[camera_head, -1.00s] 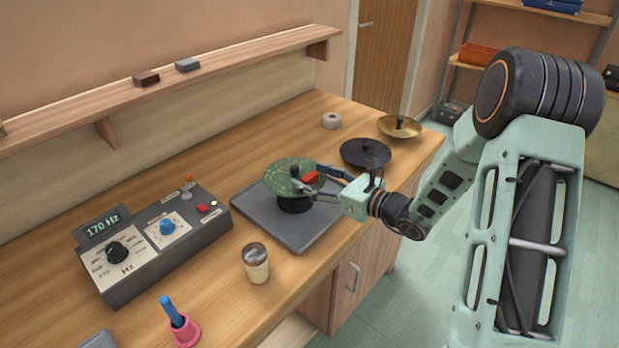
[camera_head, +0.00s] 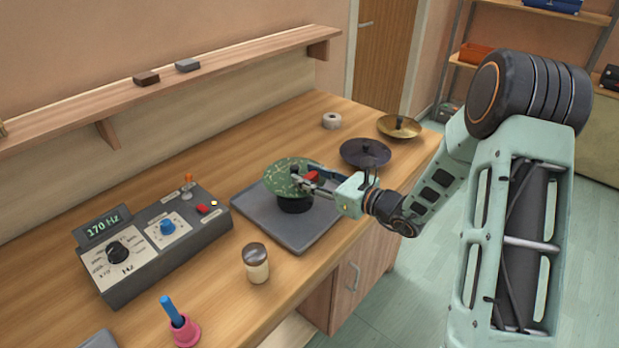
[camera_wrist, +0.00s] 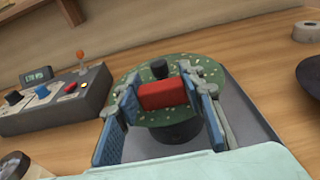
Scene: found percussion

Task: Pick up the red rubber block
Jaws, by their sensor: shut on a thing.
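The red rubber block (camera_wrist: 163,94) is between the two blue finger pads of my gripper (camera_wrist: 160,112) in the wrist view. My gripper is shut on it. In the head view the block (camera_head: 312,176) shows just above the green speckled disc (camera_head: 285,171), partly hidden by my gripper (camera_head: 313,181). The disc (camera_wrist: 133,76) has a black knob at its centre and sits on a dark round base on the grey plate (camera_head: 262,225). Whether the block touches the disc is not clear.
A control box (camera_head: 150,245) reading 170 Hz stands left of the plate. A shaker jar (camera_head: 256,263) is in front. A black cymbal (camera_head: 365,153), a brass cymbal (camera_head: 398,127) and a tape roll (camera_head: 331,121) lie behind to the right. A wall shelf (camera_head: 215,75) runs above.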

